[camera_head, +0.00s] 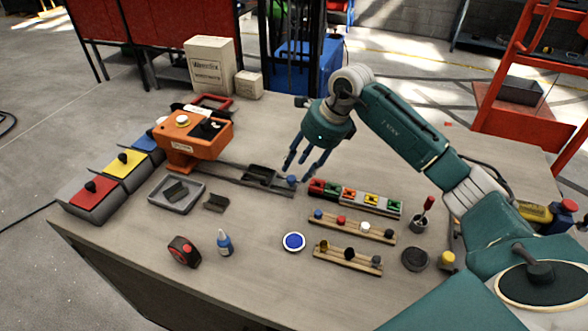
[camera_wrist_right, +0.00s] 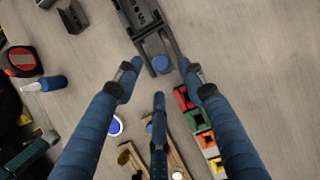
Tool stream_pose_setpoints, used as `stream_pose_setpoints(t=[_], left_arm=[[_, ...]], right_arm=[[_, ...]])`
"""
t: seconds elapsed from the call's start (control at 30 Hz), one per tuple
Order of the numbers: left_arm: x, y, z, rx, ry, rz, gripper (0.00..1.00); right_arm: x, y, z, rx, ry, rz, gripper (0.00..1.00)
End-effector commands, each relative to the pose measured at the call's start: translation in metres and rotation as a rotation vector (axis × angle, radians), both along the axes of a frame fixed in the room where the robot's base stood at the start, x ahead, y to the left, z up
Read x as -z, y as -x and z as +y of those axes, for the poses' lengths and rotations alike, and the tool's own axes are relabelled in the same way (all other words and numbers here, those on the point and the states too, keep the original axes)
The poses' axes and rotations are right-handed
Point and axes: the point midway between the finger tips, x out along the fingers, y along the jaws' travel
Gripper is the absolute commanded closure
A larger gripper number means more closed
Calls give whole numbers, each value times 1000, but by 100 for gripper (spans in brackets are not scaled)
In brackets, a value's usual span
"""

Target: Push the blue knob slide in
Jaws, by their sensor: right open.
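The blue knob (camera_head: 291,180) stands at the near right end of a dark slide rail (camera_head: 226,176), which runs out from the orange machine (camera_head: 196,138). A black block (camera_head: 261,174) sits on the rail beside the knob. My right gripper (camera_head: 298,178) is open and empty, its fingers pointing down close to the knob. In the right wrist view the blue knob (camera_wrist_right: 160,63) lies between and slightly beyond the fingertips (camera_wrist_right: 160,76). I cannot tell whether a finger touches it. My left gripper is not in view.
A row of coloured blocks (camera_head: 356,196) lies just right of the knob, with two wooden peg racks (camera_head: 350,226) nearer. A grey tray (camera_head: 177,193), tape measure (camera_head: 184,251) and small blue bottle (camera_head: 225,242) are to the left. Cardboard boxes (camera_head: 211,65) stand behind.

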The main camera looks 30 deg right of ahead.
Motion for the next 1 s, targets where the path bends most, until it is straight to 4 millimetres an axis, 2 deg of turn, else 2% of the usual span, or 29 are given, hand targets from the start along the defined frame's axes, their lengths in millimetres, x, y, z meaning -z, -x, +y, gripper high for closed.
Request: stream_pose_setpoints(t=[0.1, 0.3, 0.63, 0.67, 0.83, 1.0], left_arm=[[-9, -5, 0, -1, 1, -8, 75], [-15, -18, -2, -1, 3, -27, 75], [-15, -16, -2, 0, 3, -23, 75], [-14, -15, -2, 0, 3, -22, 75], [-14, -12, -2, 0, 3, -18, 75], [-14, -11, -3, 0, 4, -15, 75]], right_arm=[[17, -5, 6, -1, -1, 3, 60], [37, -12, 11, 0, -1, 0, 60], [41, -13, 11, 0, -1, -1, 60], [41, -13, 11, 0, -1, -1, 64], [41, -13, 11, 0, 0, -1, 98], [40, -14, 11, 1, -1, -3, 100]])
